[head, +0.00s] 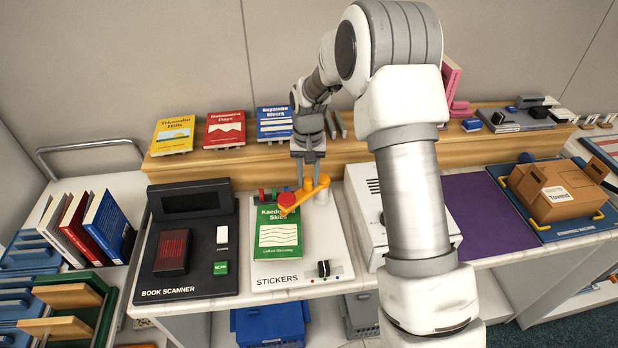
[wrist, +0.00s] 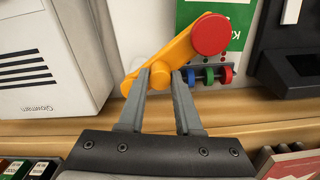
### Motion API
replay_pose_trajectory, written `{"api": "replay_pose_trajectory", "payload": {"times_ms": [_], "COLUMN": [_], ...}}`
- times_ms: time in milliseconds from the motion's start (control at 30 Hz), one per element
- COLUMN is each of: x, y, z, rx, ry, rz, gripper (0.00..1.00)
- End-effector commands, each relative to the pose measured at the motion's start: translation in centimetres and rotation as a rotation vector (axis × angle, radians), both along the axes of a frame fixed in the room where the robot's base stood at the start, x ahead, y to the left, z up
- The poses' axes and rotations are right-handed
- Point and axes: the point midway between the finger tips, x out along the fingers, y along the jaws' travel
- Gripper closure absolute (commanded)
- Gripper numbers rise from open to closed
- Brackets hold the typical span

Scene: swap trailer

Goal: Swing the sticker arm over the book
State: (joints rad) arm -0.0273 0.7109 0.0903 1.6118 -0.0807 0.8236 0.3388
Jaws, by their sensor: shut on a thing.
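The orange sticker arm (head: 304,195) pivots on a white post at the back of the white sticker station (head: 322,262). Its red round pad (head: 285,199) is above the top edge of the green book (head: 278,236), covering part of the title. The book lies flat on the station. My gripper (head: 308,178) is above the sticker arm, fingers pointing down. In the wrist view my gripper (wrist: 163,82) is shut on the arm's orange knob (wrist: 161,74), with the red pad (wrist: 211,34) over the book (wrist: 238,18). I cannot tell the gap between pad and book.
The book scanner (head: 190,280) stands to the left, with a dark red block on it. Coloured rolls (wrist: 207,75) sit beside the arm. A white machine (head: 365,215) stands close to the right. A wooden shelf (head: 230,163) with displayed books runs behind.

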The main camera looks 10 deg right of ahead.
Motion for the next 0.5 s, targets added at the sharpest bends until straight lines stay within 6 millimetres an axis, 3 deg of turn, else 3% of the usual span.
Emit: {"api": "replay_pose_trajectory", "payload": {"times_ms": [300,333,500], "x": [0.11,0.11,0.09], "y": [0.09,0.09,0.08], "z": [0.09,0.09,0.06], "rx": [0.001,0.001,0.001], "ry": [-0.003,-0.003,-0.003], "rz": [-0.003,-0.003,-0.002], "gripper": [1.00,0.65,0.39]}}
